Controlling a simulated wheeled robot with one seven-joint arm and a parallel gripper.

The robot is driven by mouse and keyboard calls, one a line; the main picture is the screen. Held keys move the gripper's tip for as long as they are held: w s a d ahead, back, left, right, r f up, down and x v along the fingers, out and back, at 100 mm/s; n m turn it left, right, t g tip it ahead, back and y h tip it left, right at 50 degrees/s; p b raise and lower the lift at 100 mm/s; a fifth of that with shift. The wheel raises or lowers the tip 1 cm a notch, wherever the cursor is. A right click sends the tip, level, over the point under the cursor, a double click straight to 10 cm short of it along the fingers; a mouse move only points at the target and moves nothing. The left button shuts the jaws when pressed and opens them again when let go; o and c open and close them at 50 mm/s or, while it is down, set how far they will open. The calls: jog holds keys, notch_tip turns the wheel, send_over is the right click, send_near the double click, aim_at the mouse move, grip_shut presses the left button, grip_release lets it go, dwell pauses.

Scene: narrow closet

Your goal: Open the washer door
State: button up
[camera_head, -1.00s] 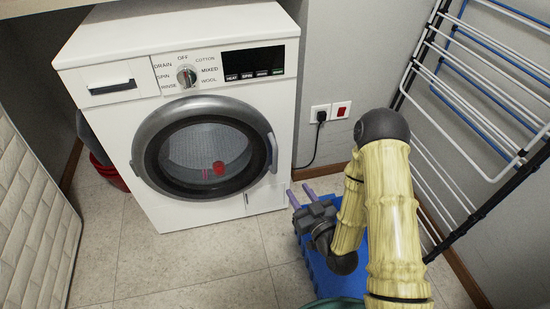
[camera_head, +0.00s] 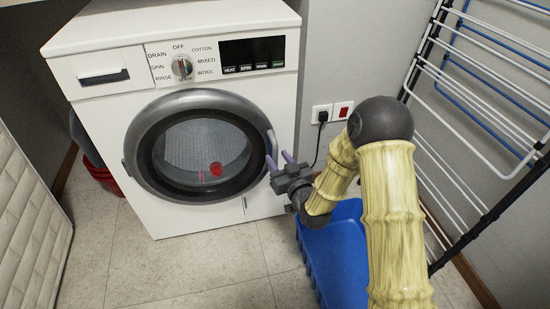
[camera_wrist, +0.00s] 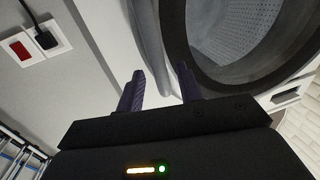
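The white washer (camera_head: 100,115) stands against the back wall. Its round door (camera_head: 152,180) is shut, with a dark ring, a grey rim and a clear window. A curved grey handle (camera_head: 271,148) is on the door's right side. My gripper (camera_head: 279,161) is at the handle's lower end, its two purple fingers apart. In the wrist view my gripper (camera_wrist: 162,82) is open, with the grey handle (camera_wrist: 150,45) just ahead between the fingers' lines. I cannot tell whether a finger touches it. A red item (camera_head: 215,169) shows behind the window.
A blue crate (camera_head: 345,250) sits on the floor below my arm. A drying rack (camera_head: 470,130) stands at the right. A socket with a plug (camera_head: 322,115) is on the wall. A white padded panel (camera_head: 30,210) is at the left. Floor before the washer is clear.

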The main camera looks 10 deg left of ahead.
jog(key=shift+b+x, duration=0.3)
jog(key=shift+x, duration=1.1)
grip_shut()
